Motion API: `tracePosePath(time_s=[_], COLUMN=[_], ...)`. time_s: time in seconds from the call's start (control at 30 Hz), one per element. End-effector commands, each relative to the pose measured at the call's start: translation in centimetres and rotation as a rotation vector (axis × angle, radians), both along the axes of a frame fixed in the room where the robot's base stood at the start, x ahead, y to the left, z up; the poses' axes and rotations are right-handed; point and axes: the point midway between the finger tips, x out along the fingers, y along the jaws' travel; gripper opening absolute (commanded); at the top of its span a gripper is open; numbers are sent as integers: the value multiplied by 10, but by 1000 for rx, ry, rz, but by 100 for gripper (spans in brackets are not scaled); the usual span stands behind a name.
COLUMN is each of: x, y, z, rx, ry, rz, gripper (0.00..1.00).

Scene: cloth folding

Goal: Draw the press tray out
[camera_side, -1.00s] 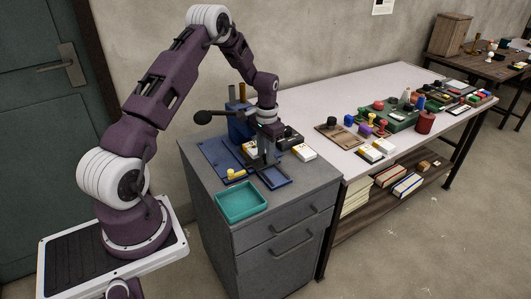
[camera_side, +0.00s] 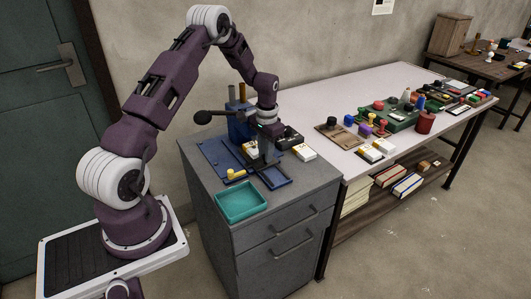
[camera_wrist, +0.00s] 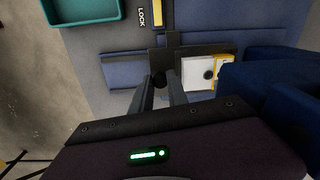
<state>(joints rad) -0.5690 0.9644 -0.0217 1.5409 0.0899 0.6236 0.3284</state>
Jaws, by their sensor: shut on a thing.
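The press (camera_side: 239,128), blue with a black side lever, stands at the back of the grey cabinet top. Its shallow blue tray (camera_side: 277,180) lies flat at the right of the blue base plate. In the wrist view the tray (camera_wrist: 122,71) shows as blue panels on both sides of a dark crosspiece. My gripper (camera_side: 262,160) reaches down over the tray from above. In the wrist view my gripper (camera_wrist: 160,76) has its fingers closed around a small black knob (camera_wrist: 158,80) at the crosspiece. The fingers hide part of the knob.
A teal bin (camera_side: 241,202) sits at the cabinet's front edge. A small yellow piece (camera_side: 236,174) lies on the base plate. The cabinet's front right corner is clear.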

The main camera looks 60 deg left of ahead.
Motion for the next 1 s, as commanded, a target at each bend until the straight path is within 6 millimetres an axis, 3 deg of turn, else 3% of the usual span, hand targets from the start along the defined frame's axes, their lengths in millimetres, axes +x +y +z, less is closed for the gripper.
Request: tracePosePath(time_s=[0.87,1.0], x=[0,1], y=[0,-17], z=[1,1], rx=[1,0], ry=[-1,1], rz=[0,-3], gripper=[0,0])
